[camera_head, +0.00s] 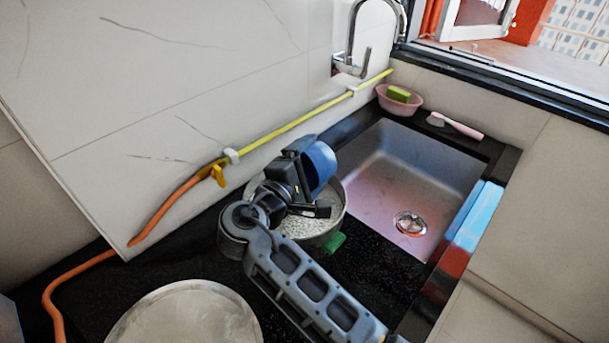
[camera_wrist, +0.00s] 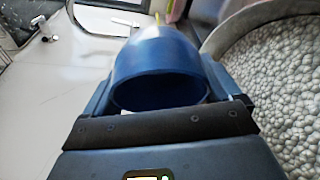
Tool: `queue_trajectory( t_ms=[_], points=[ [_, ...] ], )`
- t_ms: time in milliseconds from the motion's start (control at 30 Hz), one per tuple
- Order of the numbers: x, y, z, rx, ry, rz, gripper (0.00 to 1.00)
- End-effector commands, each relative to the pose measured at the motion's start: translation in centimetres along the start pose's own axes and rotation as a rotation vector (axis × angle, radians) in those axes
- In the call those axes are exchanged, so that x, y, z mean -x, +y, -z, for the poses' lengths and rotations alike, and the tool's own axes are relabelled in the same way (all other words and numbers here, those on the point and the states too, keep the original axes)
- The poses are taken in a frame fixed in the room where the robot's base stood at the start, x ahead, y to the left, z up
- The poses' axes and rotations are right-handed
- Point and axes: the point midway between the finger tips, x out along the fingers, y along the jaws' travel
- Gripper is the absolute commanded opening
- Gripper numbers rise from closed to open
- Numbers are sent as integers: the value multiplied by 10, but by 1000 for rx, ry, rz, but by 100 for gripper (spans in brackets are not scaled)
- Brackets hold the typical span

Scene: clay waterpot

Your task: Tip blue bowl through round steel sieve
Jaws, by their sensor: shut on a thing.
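The blue bowl (camera_head: 319,163) is held tilted on its side in my gripper (camera_head: 300,178), above the far right part of the round steel sieve (camera_head: 338,226). In the wrist view the bowl (camera_wrist: 158,62) sits between the two fingers of my gripper (camera_wrist: 160,100). The sieve stands on the black counter, left of the sink, and is filled with pale round grains. Its steel rim (camera_wrist: 235,25) and the grains show at the right of the wrist view. My arm hides part of the sieve in the head view. I cannot see whether anything is inside the bowl.
The steel sink (camera_head: 415,175) lies right of the sieve. A green item (camera_head: 335,242) touches the sieve's near side. A pale round plate (camera_head: 185,318) is at the front left. A pink bowl with a sponge (camera_head: 399,98) and a pink-handled brush (camera_head: 455,125) sit behind the sink.

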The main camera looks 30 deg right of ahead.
Motion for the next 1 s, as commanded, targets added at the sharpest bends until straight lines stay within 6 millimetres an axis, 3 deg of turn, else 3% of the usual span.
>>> queue_trajectory(
  t_ms=[1000],
  points=[
    [4, 0, 2, 35, -38, -84, 56]
  ],
)
